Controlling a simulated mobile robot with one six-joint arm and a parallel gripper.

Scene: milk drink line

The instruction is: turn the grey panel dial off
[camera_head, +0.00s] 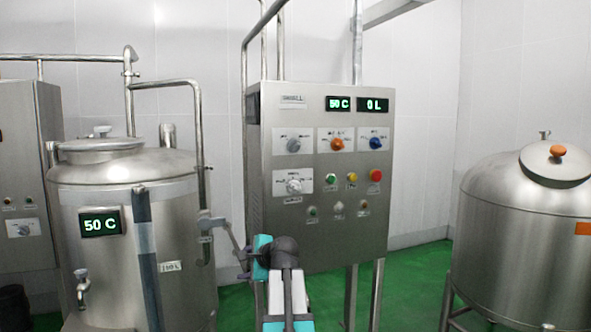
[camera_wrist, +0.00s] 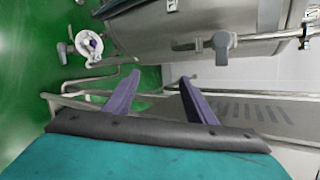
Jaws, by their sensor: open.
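The grey dial (camera_head: 293,145) is at the upper left of the steel control panel (camera_head: 255,165), left of an orange dial (camera_head: 337,144) and a blue dial (camera_head: 375,142). Its pointer direction is too small to tell. A paler dial (camera_head: 293,185) sits below it. My gripper (camera_head: 238,256) is low and left of the panel, pointing left and apart from the grey dial. In the wrist view my gripper (camera_wrist: 160,76) has its two purple fingers spread with nothing between them. The grey dial cannot be made out in the wrist view.
A steel tank (camera_head: 130,200) with a 50 C display stands left, close to my gripper. Pipes (camera_head: 200,130) rise between tank and panel. Lit buttons (camera_head: 351,178) sit under the dials. Another tank (camera_head: 520,240) stands right. Green floor (camera_head: 415,280) shows between panel and right tank.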

